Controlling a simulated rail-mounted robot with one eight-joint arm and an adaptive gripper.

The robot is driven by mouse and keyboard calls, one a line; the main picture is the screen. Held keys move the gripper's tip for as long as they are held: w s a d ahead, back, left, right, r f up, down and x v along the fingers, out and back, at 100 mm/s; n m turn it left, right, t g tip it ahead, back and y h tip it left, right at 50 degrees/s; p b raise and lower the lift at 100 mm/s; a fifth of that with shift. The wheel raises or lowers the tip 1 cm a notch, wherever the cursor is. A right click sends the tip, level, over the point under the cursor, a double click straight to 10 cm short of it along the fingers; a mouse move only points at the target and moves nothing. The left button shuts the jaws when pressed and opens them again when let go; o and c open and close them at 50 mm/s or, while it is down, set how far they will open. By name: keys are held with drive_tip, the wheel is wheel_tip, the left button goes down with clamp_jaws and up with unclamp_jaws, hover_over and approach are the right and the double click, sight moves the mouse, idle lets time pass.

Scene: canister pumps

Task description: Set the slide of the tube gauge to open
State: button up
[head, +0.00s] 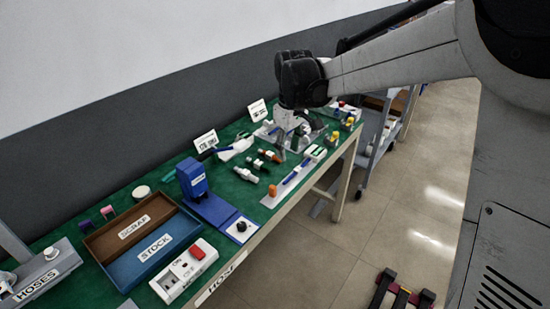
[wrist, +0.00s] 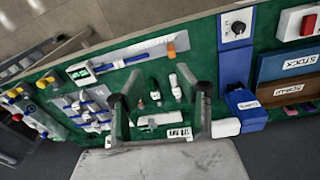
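A long pale plate with a blue rail (head: 291,179), an orange knob (head: 272,190) at its near end and a small green-faced block (head: 316,152) at its far end looks like the tube gauge, though I cannot read its name. In the wrist view the blue rail (wrist: 135,58), orange knob (wrist: 171,50) and green-faced block (wrist: 82,73) lie above the fingers. I cannot tell the slide's setting. My gripper (wrist: 162,95) is open, its two fingers apart with nothing held. In the head view my gripper (head: 290,130) is above the bench, behind the plate, and hides parts there.
Loose fittings (head: 262,160) and a white tool (head: 236,148) lie left of the gripper. A blue stand (head: 192,178), a brown tray (head: 133,240), a blue tray (head: 154,262) and a red-button box (head: 186,270) stand nearer. Pump parts (head: 347,112) are at the far end.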

sight(272, 187)
drive_tip(key=shift+n+g, duration=0.5)
drive_tip(key=shift+n, duration=0.3)
drive_tip(key=a+f, duration=0.1)
drive_tip(key=f, duration=0.4)
drive_tip(key=w+a+f, duration=0.1)
drive_tip(key=a+f, duration=0.1)
drive_tip(key=f, duration=0.4)
drive_tip(key=w+a+f, duration=0.1)
drive_tip(key=f, duration=0.5)
drive_tip(key=shift+w+a+f+b, duration=0.2)
drive_tip(key=shift+f+b, duration=0.05)
drive_tip(key=shift+b, duration=0.15)
clamp_jaws()
